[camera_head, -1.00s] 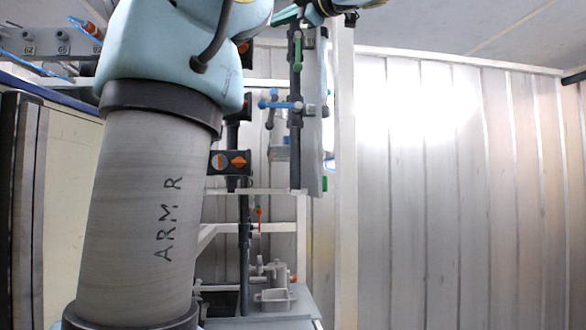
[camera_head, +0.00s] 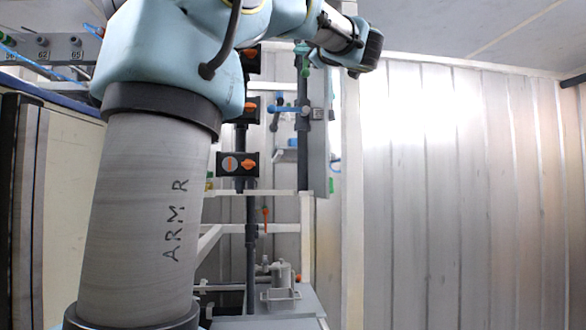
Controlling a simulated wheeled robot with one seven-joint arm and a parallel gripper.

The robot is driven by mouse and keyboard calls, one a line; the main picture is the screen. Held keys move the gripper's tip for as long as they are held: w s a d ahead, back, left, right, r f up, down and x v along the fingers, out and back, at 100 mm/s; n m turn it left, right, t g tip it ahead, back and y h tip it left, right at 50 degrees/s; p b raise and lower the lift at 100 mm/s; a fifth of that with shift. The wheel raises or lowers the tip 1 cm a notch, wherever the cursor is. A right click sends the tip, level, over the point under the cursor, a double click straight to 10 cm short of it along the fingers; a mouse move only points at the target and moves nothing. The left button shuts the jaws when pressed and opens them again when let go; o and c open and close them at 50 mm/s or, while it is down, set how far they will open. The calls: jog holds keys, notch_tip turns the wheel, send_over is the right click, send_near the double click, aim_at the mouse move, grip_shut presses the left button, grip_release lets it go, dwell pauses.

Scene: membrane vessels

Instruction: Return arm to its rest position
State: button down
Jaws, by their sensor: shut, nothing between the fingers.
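My arm fills the left and middle of the head view. Its grey link (camera_head: 140,220), marked "ARM R", stands nearly upright. Above it a pale blue joint (camera_head: 165,60) bends over to the right. A thinner part of my arm ends in a dark rounded joint (camera_head: 370,52) at the top, in front of the upper pipework. My gripper does not show in this frame, so its place and its fingers cannot be seen.
Behind my arm stands a white frame (camera_head: 352,220) with a grey panel (camera_head: 318,130), dark pipes and black boxes with orange knobs (camera_head: 238,164). A grey fitting (camera_head: 282,285) sits low down. A numbered rail (camera_head: 45,45) is upper left.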

jog(key=w+d+f+m+g+h, duration=0.1)
jog(key=w+d+f+m+h, duration=0.3)
jog(key=f, duration=0.6)
jog(key=w+f+m+h, duration=0.3)
jog(key=f+m+h, duration=0.2)
jog(key=f+m, duration=0.3)
jog(key=w+d+f+m+g+h, duration=0.1)
jog(key=w+d+f+m+h, duration=0.25)
jog(key=f, duration=0.75)
jog(key=s+a+f+m+g, duration=0.1)
jog(key=s+a+f+g, duration=0.3)
jog(key=f, duration=0.6)
jog(key=s+a+f+m+g, duration=0.1)
jog(key=s+a+f+g, duration=0.3)
jog(key=f, duration=0.6)
jog(key=s+a+f+m+g, duration=0.2)
jog(key=s+f, duration=0.4)
jog(key=f, duration=0.5)
jog(key=s+a+f+g, duration=0.3)
jog(key=s+f, duration=0.2)
jog(key=s, duration=0.2)
jog(key=s+a+f+g, duration=0.3)
jog(key=s+f, duration=0.2)
jog(key=s, duration=0.3)
jog(key=shift+a+y, duration=0.2)
jog(key=shift+y, duration=0.25)
